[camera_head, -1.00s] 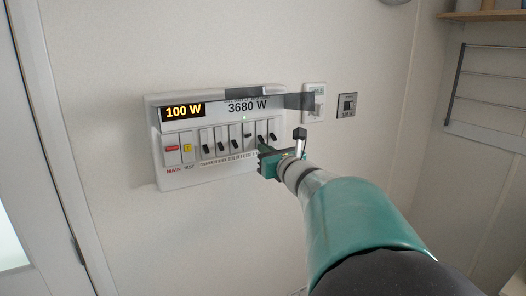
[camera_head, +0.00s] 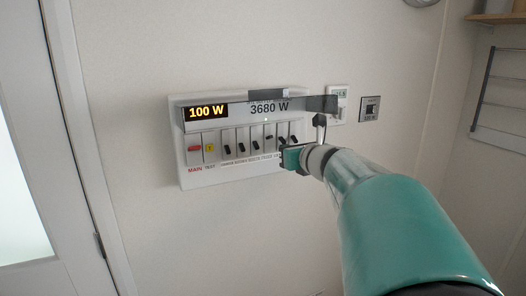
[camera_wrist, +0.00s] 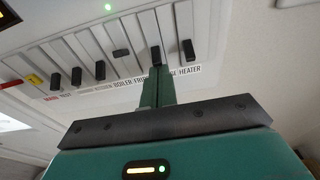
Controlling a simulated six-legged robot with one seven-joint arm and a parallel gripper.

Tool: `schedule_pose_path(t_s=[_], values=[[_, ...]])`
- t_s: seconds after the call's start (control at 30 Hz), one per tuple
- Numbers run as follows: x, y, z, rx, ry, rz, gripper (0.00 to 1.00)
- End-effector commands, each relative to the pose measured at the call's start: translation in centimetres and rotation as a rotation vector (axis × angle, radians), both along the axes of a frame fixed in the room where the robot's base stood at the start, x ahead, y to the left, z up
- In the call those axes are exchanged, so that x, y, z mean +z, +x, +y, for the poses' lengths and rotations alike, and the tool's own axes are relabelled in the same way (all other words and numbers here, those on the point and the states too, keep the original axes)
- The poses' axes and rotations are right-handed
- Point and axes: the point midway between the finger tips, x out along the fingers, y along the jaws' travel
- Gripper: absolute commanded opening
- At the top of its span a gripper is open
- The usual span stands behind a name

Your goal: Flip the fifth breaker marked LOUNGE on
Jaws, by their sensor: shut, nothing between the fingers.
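The white breaker panel (camera_head: 190,178) is on the wall, with a row of black switch levers. The lever right above my fingertips in the wrist view, the LOUNGE breaker (camera_wrist: 156,54), is second from the right; the fingers partly cover its label. It hangs lower than the lever to its left, the fridge breaker (camera_wrist: 120,52), which sits under a lit green light. My gripper (camera_wrist: 157,72) is shut and empty, its tips just below the LOUNGE lever; I cannot tell whether they touch it. In the head view my gripper (camera_head: 284,150) is at the panel's lower right.
The heater breaker (camera_wrist: 188,50) is close on the right of my fingers. The red main switch (camera_head: 195,148) and yellow test button (camera_head: 210,147) are at the left. The display (camera_head: 206,112) reads 100 W. A wall switch (camera_head: 369,109) is right of the panel.

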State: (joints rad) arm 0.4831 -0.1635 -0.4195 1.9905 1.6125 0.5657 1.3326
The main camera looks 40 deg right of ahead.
Motion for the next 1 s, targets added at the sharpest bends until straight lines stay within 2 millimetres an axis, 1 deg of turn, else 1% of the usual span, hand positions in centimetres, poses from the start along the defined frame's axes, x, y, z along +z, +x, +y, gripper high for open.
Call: schedule_pose_path(t_s=[0.2,0.5,0.8,1.0], values=[[0.5,-0.1,0.1,0.0,0.018,0.064,0.0],[1.5,-0.3,0.1,0.001,0.019,0.061,0.0],[1.6,-0.3,0.1,0.001,0.02,0.061,0.0],[2.3,-0.4,0.0,0.001,0.017,0.061,0.0]])
